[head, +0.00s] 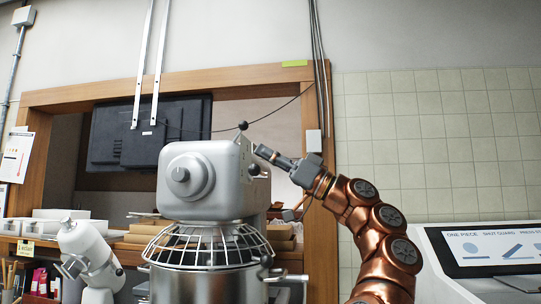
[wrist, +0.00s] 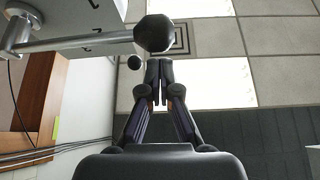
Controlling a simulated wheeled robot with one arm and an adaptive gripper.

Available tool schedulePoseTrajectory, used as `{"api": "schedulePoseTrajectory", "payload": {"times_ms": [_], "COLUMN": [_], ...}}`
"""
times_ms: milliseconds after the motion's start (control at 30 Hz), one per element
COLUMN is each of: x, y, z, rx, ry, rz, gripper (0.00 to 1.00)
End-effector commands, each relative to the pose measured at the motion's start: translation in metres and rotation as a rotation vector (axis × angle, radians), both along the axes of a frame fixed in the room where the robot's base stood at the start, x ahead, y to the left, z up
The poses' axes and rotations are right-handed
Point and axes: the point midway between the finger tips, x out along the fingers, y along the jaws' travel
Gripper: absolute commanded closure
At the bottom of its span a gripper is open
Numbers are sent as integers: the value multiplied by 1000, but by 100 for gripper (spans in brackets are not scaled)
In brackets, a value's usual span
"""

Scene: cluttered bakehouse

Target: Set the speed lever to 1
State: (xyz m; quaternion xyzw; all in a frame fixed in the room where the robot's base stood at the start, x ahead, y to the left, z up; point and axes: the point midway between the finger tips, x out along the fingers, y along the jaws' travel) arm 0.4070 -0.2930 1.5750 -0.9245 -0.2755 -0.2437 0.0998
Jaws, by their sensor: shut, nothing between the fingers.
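The planetary mixer (head: 200,165) has a light grey head above a bowl with a wire guard. A lever with a dark ball knob (head: 243,125) sticks up at the head's right side, by a pale marked plate. A second dark knob (head: 253,170) sits lower on that side. In the wrist view a metal lever rod (wrist: 85,41) runs from a round pivot at left to a large dark ball (wrist: 154,33); the plate's marks are too partial to read. My gripper (head: 260,150) is shut and empty beside the head's right side. Its fingertips (wrist: 159,66) appear just below the ball; contact cannot be told.
A smaller dark knob (wrist: 134,62) is just left of my fingertips in the wrist view. A white machine with a sign panel (head: 495,247) stands at right. A smaller white mixer (head: 88,255) stands at left. The tiled wall behind my arm is clear.

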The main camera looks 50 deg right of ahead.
Motion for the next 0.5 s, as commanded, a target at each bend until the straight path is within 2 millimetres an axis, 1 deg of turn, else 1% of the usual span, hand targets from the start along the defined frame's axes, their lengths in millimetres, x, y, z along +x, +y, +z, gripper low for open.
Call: {"api": "schedulePoseTrajectory", "payload": {"times_ms": [33,200,500], "x": [0,2,2], "y": [2,6,8], "z": [-5,-13,-21], "rx": [0,0,0], "ry": [-1,0,1], "rz": [4,10,13], "gripper": [100,100,100]}}
